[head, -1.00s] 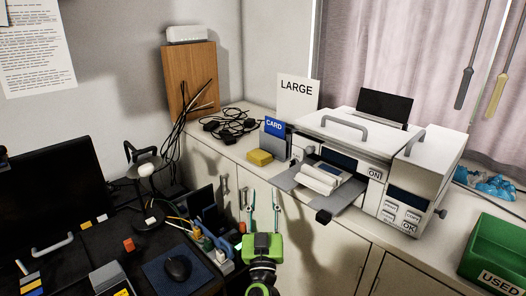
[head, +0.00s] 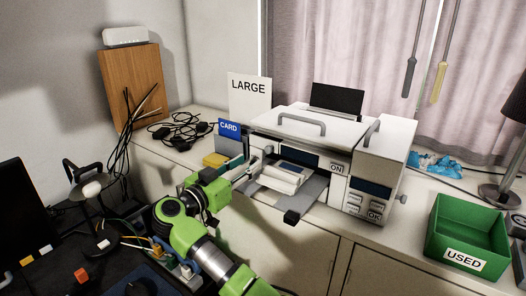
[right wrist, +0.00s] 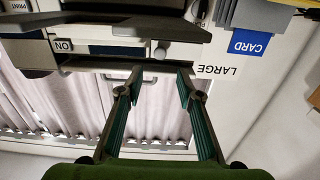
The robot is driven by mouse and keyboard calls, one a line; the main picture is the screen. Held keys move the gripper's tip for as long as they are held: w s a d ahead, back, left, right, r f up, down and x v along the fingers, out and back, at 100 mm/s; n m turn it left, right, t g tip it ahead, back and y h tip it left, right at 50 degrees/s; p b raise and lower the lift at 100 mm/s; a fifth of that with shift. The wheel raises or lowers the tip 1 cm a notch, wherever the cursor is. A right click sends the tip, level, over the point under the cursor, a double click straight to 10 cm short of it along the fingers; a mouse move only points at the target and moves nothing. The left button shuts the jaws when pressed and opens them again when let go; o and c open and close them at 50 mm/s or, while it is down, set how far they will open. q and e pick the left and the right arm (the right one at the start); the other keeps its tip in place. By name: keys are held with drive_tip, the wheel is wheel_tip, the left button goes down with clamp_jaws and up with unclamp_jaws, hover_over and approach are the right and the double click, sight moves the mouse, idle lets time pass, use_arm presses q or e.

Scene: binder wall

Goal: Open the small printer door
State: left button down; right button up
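The white printer (head: 390,150) stands on the counter. Its wide lid (head: 300,125) and narrower right-hand lid (head: 392,133) each carry a grey bar handle, and both look closed. My right gripper (head: 258,160) is at the printer's left front corner, open and empty. In the right wrist view, which is upside down, its fingertips (right wrist: 160,72) are spread below a small grey knob (right wrist: 160,51); I cannot tell whether they touch it. Which part is the small door is unclear. My left gripper is not in view.
A blue CARD holder (head: 229,128), a yellow block (head: 215,160) and a LARGE sign (head: 249,97) stand left of the printer. Cables (head: 178,132) lie beyond. A green USED bin (head: 465,240) and a lamp (head: 502,195) stand at the right.

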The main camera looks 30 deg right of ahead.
sight(267, 150)
drive_tip(key=p+x, duration=0.1)
drive_tip(key=x, duration=0.8)
clamp_jaws()
